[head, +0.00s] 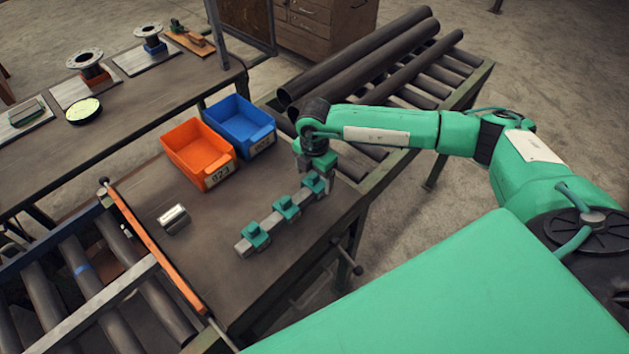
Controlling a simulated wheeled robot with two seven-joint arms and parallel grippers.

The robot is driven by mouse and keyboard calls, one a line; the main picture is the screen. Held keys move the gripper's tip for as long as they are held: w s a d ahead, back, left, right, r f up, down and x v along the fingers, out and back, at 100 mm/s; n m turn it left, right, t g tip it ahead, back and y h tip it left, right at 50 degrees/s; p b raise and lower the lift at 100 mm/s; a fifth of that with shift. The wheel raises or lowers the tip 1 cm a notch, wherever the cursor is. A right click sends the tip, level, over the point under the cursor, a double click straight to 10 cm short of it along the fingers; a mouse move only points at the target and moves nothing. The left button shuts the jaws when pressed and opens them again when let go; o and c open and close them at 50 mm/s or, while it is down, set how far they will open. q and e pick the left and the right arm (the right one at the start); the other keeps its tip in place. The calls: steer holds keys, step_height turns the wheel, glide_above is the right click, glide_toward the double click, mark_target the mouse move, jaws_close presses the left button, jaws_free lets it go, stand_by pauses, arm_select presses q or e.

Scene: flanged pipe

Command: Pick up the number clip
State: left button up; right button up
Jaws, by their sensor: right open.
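Three green clips sit in a row on a grey bar on the workbench: a near one (255,236), a middle one (286,207) and a far one (314,184). I take these for the number clips, but no number on them is readable. My right gripper (318,173) points down just above or beside the far clip, at the far end of the bar (269,224). It is open, and I see nothing held in it. Whether its fingers touch the clip cannot be told. My left gripper is not in view.
An orange bin (186,150) and a blue bin (232,122) stand behind the bar. A short silver pipe piece (173,219) lies left of it. Long dark pipes (360,62) rest on the roller rack behind my right arm. The bench between pipe piece and bar is clear.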

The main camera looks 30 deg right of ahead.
steer(key=shift+f, duration=0.95)
steer(key=shift+c, duration=0.2)
steer(key=c, duration=1.1)
steer(key=shift+o, duration=0.2)
steer(key=shift+r, duration=0.15)
